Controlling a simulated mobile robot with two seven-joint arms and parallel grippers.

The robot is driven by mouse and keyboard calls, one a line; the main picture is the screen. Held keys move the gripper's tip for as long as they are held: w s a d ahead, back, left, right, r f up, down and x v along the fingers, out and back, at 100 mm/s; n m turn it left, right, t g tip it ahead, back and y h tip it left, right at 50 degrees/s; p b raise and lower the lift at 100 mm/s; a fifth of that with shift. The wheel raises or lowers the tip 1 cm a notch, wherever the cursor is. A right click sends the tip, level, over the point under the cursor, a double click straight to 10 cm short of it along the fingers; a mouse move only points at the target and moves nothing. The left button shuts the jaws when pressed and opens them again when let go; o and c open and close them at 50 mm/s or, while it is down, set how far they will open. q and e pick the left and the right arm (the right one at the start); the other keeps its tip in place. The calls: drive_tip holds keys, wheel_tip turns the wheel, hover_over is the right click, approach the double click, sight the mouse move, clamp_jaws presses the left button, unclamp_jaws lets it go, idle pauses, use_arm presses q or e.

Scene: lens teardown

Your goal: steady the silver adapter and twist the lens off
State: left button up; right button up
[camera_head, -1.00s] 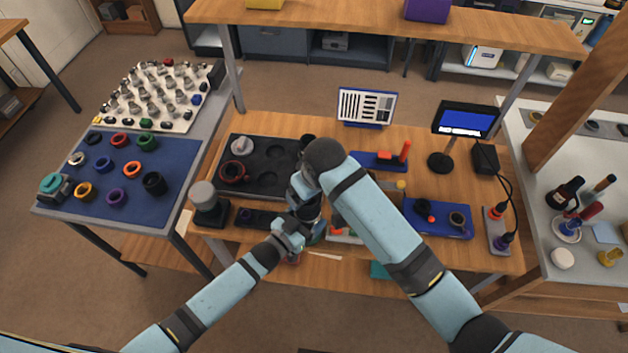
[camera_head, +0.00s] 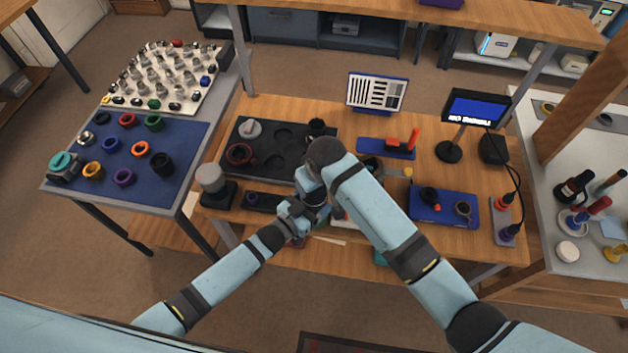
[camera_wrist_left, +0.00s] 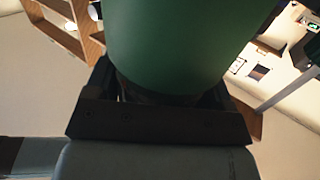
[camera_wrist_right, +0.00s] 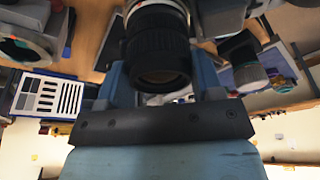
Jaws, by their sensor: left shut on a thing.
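In the right wrist view a black ribbed lens (camera_wrist_right: 158,50) stands between the fingers of my right gripper (camera_wrist_right: 163,78). A silver ring (camera_wrist_right: 155,4), possibly the adapter, shows at its far end at the top edge. The fingers flank the lens closely; I cannot tell whether they press on it. In the left wrist view a wide dark green cylinder (camera_wrist_left: 185,40) fills the space between the fingers of my left gripper (camera_wrist_left: 170,88), which is shut on it. In the head view both grippers meet over the bench front, and my right arm hides most of the held things.
On the wooden bench lie a black tray (camera_head: 262,182) with round recesses, a blue tray (camera_head: 444,220) and a grey-topped post (camera_head: 211,178). A monitor (camera_head: 476,107) and a chart board (camera_head: 377,92) stand behind. A blue mat (camera_head: 185,140) with coloured rings lies left.

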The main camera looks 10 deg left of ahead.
drive_tip(key=shift+r, duration=1.15)
idle(0.5)
drive_tip(key=shift+r, duration=2.4)
use_arm(q)
drive_tip(key=o, duration=1.2)
drive_tip(key=shift+c, duration=0.2)
drive_tip(key=r+v, duration=0.2)
drive_tip(key=v, duration=0.7)
